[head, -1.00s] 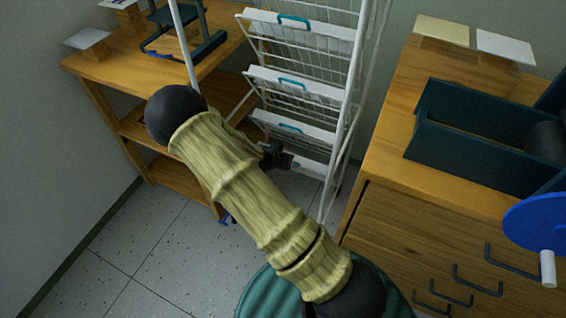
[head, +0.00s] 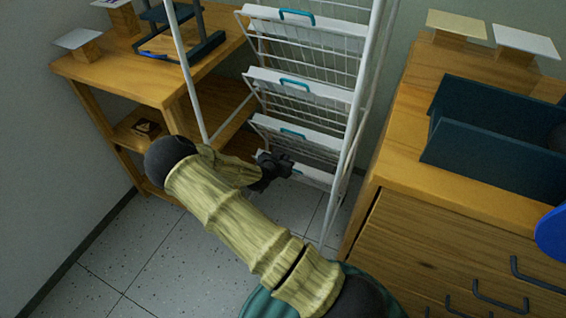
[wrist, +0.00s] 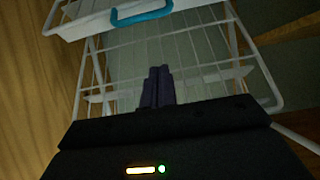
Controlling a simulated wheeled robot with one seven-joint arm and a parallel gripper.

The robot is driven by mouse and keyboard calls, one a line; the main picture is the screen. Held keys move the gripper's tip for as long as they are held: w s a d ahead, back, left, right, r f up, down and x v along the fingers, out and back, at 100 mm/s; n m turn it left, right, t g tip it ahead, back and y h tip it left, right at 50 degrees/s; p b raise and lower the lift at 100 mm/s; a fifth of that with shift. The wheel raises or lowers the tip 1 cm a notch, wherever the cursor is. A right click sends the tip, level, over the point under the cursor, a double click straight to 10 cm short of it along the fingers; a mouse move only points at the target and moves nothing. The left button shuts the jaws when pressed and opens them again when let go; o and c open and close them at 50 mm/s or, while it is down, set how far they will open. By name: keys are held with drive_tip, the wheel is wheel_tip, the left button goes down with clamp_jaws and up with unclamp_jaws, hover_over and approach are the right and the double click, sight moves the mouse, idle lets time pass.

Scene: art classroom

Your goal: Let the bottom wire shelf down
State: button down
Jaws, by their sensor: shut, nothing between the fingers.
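A white wire rack (head: 350,120) holds several tilted wire shelves with white front panels, and teal handles show on the upper ones. The bottom wire shelf (head: 312,177) is low on the rack, partly hidden by my gripper. In the wrist view, my gripper's dark fingers (wrist: 158,86) are together and empty in front of white wires. A teal handle (wrist: 142,14) on a white panel is above them; I cannot tell whether the fingers touch a wire.
A wooden shelf unit (head: 120,80) stands left of the rack. A wooden drawer cabinet (head: 440,225) with dark handles stands close on the right, with a dark tray (head: 490,148) on top. The tiled floor (head: 165,255) is clear at lower left.

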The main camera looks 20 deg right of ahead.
sight(299, 172)
drive_tip(key=b+x, duration=0.2)
drive_tip(key=x, duration=0.5)
drive_tip(key=shift+s+f, duration=0.15)
drive_tip(key=shift+s+a+f+b, duration=0.55)
drive_tip(key=shift+s+a+f, duration=0.55)
drive_tip(key=shift+s+a, duration=0.05)
drive_tip(key=shift+f, duration=0.1)
